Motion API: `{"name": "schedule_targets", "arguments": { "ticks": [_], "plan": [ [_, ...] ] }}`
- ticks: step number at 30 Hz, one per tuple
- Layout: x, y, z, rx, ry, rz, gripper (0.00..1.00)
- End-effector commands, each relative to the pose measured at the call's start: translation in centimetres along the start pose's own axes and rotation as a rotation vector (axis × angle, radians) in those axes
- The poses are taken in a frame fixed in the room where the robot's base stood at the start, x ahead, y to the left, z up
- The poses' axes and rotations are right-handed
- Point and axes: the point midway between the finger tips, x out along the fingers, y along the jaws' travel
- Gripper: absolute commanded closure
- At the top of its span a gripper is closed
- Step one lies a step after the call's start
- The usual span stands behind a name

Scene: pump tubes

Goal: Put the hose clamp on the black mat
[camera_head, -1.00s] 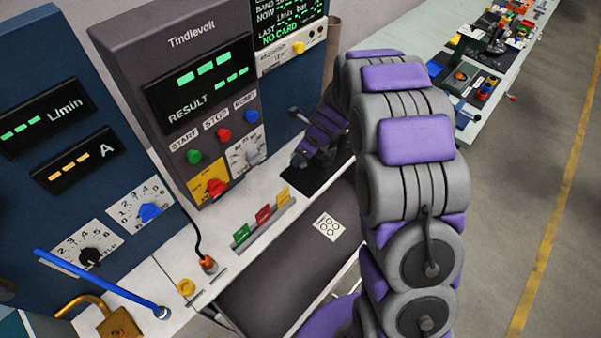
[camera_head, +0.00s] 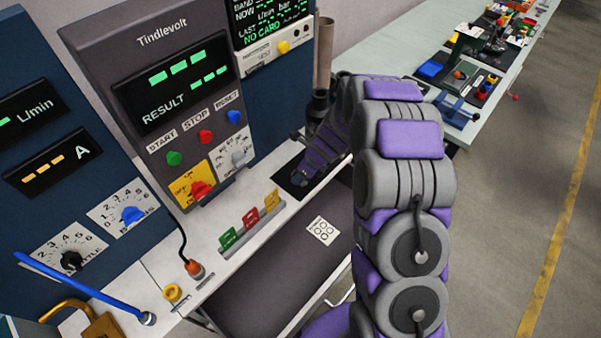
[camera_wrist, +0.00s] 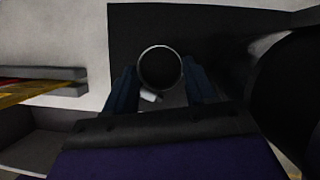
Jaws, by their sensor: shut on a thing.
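The hose clamp (camera_wrist: 141,59) is a thin silver ring with a small screw housing. It shows in the wrist view between the two fingers of my gripper (camera_wrist: 161,88), which is shut on it. Behind it in that view lies the black mat (camera_wrist: 205,22). In the head view the mat (camera_head: 286,183) lies on the white bench beyond the card rack, and my gripper (camera_head: 298,178) is over it. The clamp cannot be made out in the head view, and whether it touches the mat is unclear.
A rack of green, red and yellow cards (camera_head: 251,217) stands left of the mat. The grey Tindlevolt panel (camera_head: 150,60) rises behind. A brown upright tube (camera_head: 324,55) stands near my arm. A dark shelf (camera_head: 270,285) lies below the bench edge.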

Motion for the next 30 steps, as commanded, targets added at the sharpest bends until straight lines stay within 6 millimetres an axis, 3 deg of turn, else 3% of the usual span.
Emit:
{"name": "schedule_targets", "arguments": {
  "ticks": [2, 3, 10, 30],
  "plan": [
    [0.43, 0.37, 0.32, -0.004, 0.006, -0.001, 0.73],
    [0.53, 0.44, 0.41, -0.005, 0.007, -0.002, 0.43],
    [0.78, 0.71, 0.78, -0.007, 0.012, -0.004, 0.21],
    [0.56, 0.30, 0.03, -0.005, 0.009, 0.002, 0.19]
  ]
}}
